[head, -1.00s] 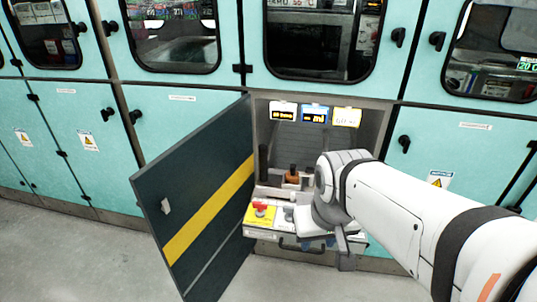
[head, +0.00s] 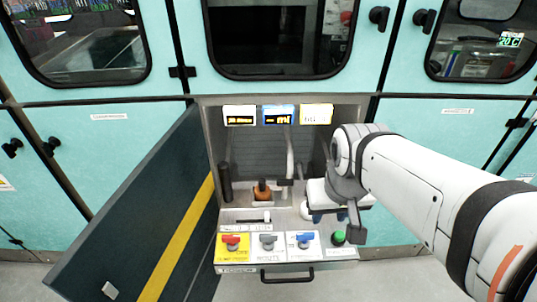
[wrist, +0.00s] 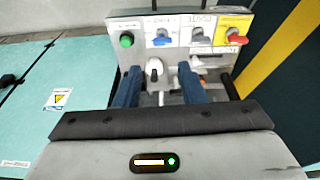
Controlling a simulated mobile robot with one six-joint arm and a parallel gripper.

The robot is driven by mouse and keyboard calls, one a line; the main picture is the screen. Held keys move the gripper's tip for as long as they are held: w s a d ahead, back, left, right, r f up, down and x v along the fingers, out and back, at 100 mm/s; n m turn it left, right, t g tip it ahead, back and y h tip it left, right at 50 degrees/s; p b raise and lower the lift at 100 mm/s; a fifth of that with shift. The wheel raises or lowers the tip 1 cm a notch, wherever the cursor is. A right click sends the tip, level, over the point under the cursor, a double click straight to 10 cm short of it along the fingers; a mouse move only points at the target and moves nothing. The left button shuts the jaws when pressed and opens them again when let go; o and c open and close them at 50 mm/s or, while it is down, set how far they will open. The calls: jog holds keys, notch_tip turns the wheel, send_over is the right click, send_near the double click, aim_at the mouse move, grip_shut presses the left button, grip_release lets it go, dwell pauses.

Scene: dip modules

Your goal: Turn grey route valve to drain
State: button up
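The grey route valve (head: 268,241) sits on a white plate in the front row of the control panel, between the red valve (head: 231,241) and the blue valve (head: 304,239). Its handle looks roughly sideways; its plate text is hard to read. It also shows in the wrist view (wrist: 198,34), beyond the fingers. My gripper (head: 324,214) is over the right part of the panel, behind the front row. In the wrist view my gripper (wrist: 160,74) has its two blue fingers apart, with a pale knob (wrist: 154,70) showing between them; contact cannot be told.
A green button (head: 338,237) is right of the blue valve. A drawer handle (head: 287,277) projects below. The open dark door (head: 145,215) with a yellow stripe bounds the left. An orange-based lever (head: 262,191) stands inside the cabinet, under small displays (head: 278,114).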

jog(key=m+g+y+b, duration=0.2)
jog(key=m+y+b, duration=0.15)
jog(key=m, duration=1.45)
send_near(269, 235)
jog(key=f, duration=0.2)
jog(key=shift+m+y, duration=0.3)
jog(key=shift+y, duration=0.15)
jog(key=b+x, duration=0.1)
jog(key=x, duration=0.6)
jog(key=shift+w+f, duration=0.1)
jog(key=shift+f, duration=0.05)
